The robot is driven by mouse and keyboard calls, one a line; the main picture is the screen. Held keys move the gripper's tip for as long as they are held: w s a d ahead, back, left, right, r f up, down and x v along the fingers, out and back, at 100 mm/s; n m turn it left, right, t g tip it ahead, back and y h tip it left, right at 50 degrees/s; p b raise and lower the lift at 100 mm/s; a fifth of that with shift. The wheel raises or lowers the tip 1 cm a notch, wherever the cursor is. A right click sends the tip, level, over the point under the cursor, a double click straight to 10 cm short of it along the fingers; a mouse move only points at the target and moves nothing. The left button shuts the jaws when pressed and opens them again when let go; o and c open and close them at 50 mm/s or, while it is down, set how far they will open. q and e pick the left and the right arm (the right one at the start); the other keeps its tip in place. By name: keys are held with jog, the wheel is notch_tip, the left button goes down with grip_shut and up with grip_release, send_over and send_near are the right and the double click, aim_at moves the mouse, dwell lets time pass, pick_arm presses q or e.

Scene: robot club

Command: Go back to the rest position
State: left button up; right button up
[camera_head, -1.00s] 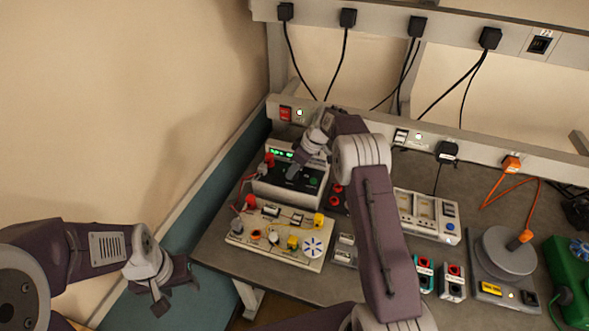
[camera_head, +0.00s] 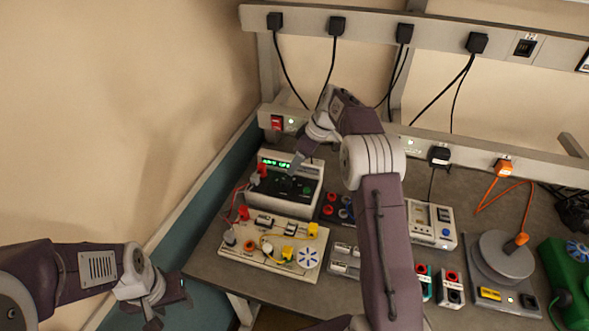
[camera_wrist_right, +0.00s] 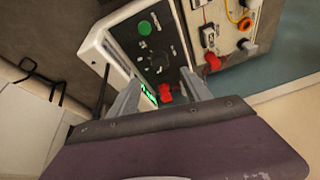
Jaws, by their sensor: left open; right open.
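My left gripper (camera_head: 165,303) is open and empty at the lower left of the head view, beside the table's left edge and apart from everything on it. My right arm reaches up over the table, and its gripper (camera_head: 296,164) is above the white power supply (camera_head: 285,199) with a green display. In the right wrist view the two grey fingers (camera_wrist_right: 160,95) are spread apart, with the black front panel and a red plug beyond them. Nothing is seen held between them. The right fingertips are small in the head view.
A cream circuit board (camera_head: 270,240) with wires and a fan stands in front of the power supply. A grey round-topped device (camera_head: 503,256) and a green case (camera_head: 568,270) are at the right. Black cables hang from the upper rail (camera_head: 370,30). The wall is close at left.

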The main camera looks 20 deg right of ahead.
dwell(0.3)
notch_tip(320, 180, up, 5)
jog(key=a, duration=0.3)
jog(key=s+a+h, duration=0.1)
jog(key=s+a, duration=0.2)
jog(key=s, duration=0.7)
jog(key=s+d+f+m+h, duration=0.1)
jog(key=s+f+m, duration=0.3)
jog(key=s, duration=0.6)
jog(key=s+d+f+m+g+h, duration=0.1)
jog(key=s+f+m, duration=0.4)
jog(key=s+f, duration=0.3)
jog(key=shift+s+d+f+g+h, duration=0.3)
jog(key=shift+s+d, duration=0.1)
jog(key=shift+s, duration=0.6)
jog(key=shift+s, duration=0.15)
